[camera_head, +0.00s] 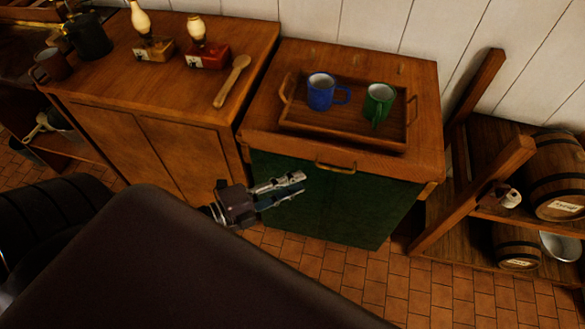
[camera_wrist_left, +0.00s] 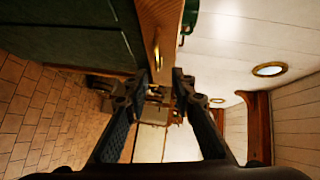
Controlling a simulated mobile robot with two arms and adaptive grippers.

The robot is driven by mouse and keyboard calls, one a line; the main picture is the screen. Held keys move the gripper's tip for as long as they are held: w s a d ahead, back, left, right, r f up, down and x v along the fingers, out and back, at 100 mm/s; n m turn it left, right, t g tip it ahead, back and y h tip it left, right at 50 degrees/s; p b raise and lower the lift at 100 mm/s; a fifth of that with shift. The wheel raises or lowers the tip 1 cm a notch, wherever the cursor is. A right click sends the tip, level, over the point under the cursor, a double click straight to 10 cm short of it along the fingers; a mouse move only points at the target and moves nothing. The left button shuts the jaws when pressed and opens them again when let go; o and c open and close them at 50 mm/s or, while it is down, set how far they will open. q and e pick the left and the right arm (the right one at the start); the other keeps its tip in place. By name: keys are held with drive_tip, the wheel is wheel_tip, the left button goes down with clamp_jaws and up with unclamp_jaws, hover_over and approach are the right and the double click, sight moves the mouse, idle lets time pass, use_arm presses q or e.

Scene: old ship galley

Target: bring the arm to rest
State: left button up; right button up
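My left gripper (camera_head: 299,184) is in front of the green-fronted cabinet (camera_head: 330,200), below the level of its wooden top. Its two fingers are apart with nothing between them. In the left wrist view the gripper (camera_wrist_left: 165,75) also shows a clear gap between the fingers. The cabinet's brass handle (camera_head: 335,166) is near the fingertips in the head view; I cannot tell the exact distance. It also shows ahead in the left wrist view (camera_wrist_left: 157,48). My right gripper is not in view.
A wooden tray (camera_head: 341,136) on the cabinet holds a blue mug (camera_head: 321,93) and a green mug (camera_head: 378,104). A wooden spoon (camera_head: 231,82) and two lamps stand on the left counter (camera_head: 120,90). A barrel rack (camera_head: 465,215) is at right. Tiled floor (camera_head: 360,275) is clear.

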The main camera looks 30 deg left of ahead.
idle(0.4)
use_arm(q)
drive_tip(key=s+a+f+n+g+y, duration=0.2)
drive_tip(key=a+f+n, duration=0.15)
drive_tip(key=f, duration=0.65)
drive_tip(key=s+a+f+n+g+y, duration=0.1)
drive_tip(key=s+a+f+n+y, duration=0.25)
drive_tip(key=f, duration=0.55)
drive_tip(key=s+a+f+n+g+y, duration=0.2)
drive_tip(key=a+f+n, duration=0.15)
drive_tip(key=f, duration=0.65)
drive_tip(key=s+d+f+n+g, duration=0.4)
drive_tip(key=s+f, duration=0.5)
drive_tip(key=s, duration=0.3)
drive_tip(key=s+d+f+n+g, duration=0.4)
drive_tip(key=s+f, duration=0.6)
drive_tip(key=s, duration=0.3)
drive_tip(key=shift+d+n, duration=0.25)
drive_tip(key=shift+n, duration=0.5)
drive_tip(key=shift+y, duration=0.25)
